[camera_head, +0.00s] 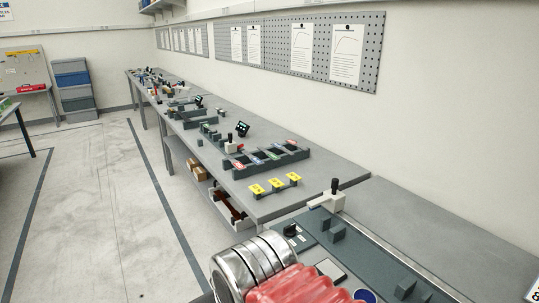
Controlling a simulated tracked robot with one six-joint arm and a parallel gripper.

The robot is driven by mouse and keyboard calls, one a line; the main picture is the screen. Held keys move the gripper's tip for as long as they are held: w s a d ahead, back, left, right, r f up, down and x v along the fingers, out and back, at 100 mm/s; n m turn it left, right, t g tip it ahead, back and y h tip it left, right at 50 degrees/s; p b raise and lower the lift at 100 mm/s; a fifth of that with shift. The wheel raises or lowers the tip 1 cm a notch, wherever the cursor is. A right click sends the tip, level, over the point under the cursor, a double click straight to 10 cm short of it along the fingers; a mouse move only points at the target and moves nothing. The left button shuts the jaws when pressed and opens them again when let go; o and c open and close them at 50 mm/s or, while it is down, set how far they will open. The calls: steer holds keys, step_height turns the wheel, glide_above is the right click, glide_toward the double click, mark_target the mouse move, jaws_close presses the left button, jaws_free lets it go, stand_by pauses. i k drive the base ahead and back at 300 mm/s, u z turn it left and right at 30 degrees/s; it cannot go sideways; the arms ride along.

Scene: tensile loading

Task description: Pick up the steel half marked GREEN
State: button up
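A dark tray (283,158) with several compartments and small coloured labels stands on the long grey bench. The labels are too small to read, and I cannot make out a steel half marked GREEN. Three yellow-topped stands (275,185) sit in a row in front of the tray, near the bench's near end. My gripper's fingers do not show. A large ribbed silver and red part fills the bottom middle of the view; I cannot tell if it belongs to my arm.
The grey bench (320,190) runs away along the wall, with dark fixtures and small screens (242,128) farther back. A dark plate (365,262) with blocks and a black-knobbed lever (330,197) is near at right. The floor at left is clear.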

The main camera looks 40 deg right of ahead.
mark_target(271, 155)
steer(key=u, duration=0.3)
steer(key=i, duration=2.15)
steer(key=z, duration=0.4)
steer(key=i, duration=0.7)
steer(key=z, duration=0.7)
steer(key=i, duration=0.5)
steer(key=z, duration=0.8)
steer(key=i, duration=0.6)
steer(key=z, duration=0.35)
